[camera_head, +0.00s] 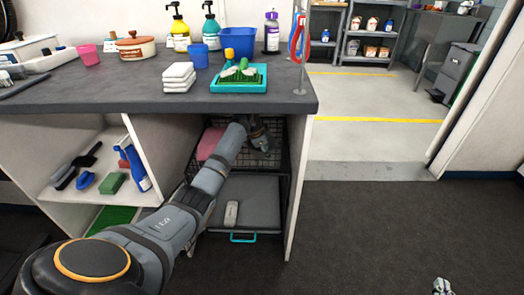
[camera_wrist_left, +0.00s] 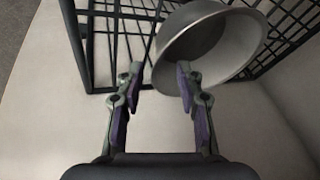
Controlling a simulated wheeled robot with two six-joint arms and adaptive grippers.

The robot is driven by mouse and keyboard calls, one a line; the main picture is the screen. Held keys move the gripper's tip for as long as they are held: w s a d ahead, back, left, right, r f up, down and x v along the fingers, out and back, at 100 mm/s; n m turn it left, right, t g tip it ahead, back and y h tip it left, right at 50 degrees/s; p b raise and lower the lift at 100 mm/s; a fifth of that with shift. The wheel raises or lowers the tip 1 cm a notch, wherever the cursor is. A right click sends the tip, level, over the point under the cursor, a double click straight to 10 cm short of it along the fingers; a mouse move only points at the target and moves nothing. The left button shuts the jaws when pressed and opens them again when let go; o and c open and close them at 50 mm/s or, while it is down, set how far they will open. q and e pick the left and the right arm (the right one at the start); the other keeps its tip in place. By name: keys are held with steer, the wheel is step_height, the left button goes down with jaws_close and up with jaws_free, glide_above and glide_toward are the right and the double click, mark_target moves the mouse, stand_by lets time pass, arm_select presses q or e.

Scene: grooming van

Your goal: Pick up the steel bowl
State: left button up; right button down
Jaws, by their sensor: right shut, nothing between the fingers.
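The steel bowl (camera_wrist_left: 215,45) is a shiny grey bowl by black wire bars in the left wrist view. I cannot make it out in the head view, where my left arm reaches into the wire crate under the counter. My left gripper (camera_wrist_left: 160,78) is open at the bowl's near rim. One fingertip overlaps the bowl's inside and the other is outside the rim; I cannot tell whether either touches. In the head view my left gripper (camera_head: 260,136) is small and dark. My right gripper (camera_head: 442,287) is shut and empty, low at the right over the floor.
The black wire crate (camera_head: 277,150) has a pink item (camera_head: 211,143) inside. The counter (camera_head: 120,92) overhangs my left arm, with side panels (camera_head: 299,195) by the opening. The floor to the right is clear.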

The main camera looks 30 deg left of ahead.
arm_select(q)
steer(key=shift+w+f, duration=0.25)
steer(key=shift+f, duration=0.3)
jaws_close()
arm_select(e)
steer(key=r+t, duration=0.1)
steer(key=r, duration=0.1)
steer(key=w+r+t, duration=0.1)
steer(key=r, duration=0.2)
steer(key=shift+d, duration=0.1)
